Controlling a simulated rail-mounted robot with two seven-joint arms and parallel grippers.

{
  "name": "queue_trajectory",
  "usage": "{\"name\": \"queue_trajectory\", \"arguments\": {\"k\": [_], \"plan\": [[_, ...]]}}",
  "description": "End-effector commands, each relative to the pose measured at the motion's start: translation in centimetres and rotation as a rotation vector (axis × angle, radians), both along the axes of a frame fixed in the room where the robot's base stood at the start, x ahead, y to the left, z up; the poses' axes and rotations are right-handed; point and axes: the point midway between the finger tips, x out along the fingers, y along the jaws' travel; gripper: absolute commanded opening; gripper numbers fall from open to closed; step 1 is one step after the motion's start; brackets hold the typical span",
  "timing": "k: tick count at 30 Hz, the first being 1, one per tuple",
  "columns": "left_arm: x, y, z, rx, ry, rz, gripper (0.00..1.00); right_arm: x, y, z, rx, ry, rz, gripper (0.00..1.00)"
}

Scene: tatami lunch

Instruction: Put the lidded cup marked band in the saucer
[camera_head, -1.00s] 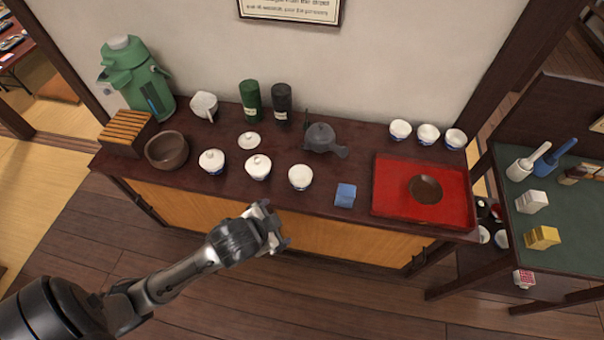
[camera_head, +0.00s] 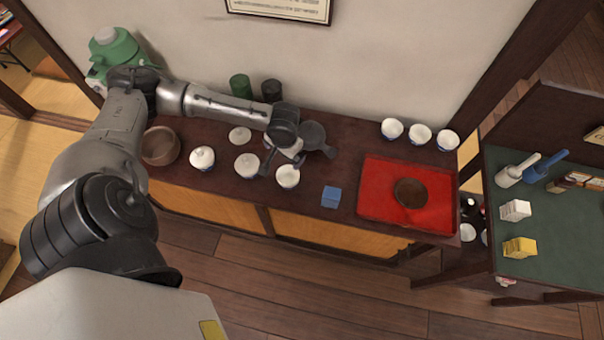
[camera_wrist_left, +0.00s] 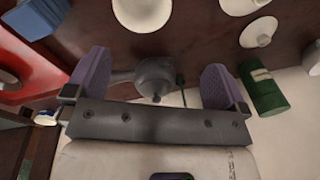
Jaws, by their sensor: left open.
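Three white lidded cups stand in a row on the dark counter: a left one (camera_head: 202,158), a middle one (camera_head: 247,165) and a right one (camera_head: 288,176). Blue shows low on their sides; I cannot read which is marked band. The brown round saucer (camera_head: 410,192) lies empty on the red tray (camera_head: 375,215). My left gripper (camera_head: 287,157) is open and empty, above the counter just behind the right cup. In the left wrist view, the dark teapot (camera_wrist_left: 155,78) shows between its fingers, and a white cup (camera_wrist_left: 142,10) lies beyond the fingertips. My right gripper is out of view.
The teapot (camera_head: 315,138) stands close beside the left gripper. Green (camera_head: 240,86) and black (camera_head: 272,90) canisters stand behind, partly hidden by my arm. A blue cube (camera_head: 330,197) sits between the right cup and the tray. Several white cups (camera_head: 420,134) stand behind the tray.

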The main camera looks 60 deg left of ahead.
Motion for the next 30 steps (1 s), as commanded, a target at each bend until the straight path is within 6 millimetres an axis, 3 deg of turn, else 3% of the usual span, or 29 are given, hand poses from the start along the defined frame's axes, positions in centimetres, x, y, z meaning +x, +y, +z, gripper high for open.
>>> {"name": "queue_trajectory", "arguments": {"k": [6, 12, 17, 30], "plan": [[-0.4, -1.7, -0.2, -0.117, 0.004, 0.455, 1.0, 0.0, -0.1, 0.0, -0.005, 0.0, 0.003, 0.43], [-0.2, -1.8, -0.2, -0.129, -0.02, 0.68, 1.0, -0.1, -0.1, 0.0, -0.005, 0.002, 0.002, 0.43], [-0.2, -1.8, -1.0, -0.129, -0.024, 0.747, 1.0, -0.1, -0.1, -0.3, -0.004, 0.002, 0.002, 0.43], [-0.2, -1.8, -7.7, -0.127, -0.025, 0.754, 1.0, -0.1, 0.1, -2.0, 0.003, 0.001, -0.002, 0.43]]}}
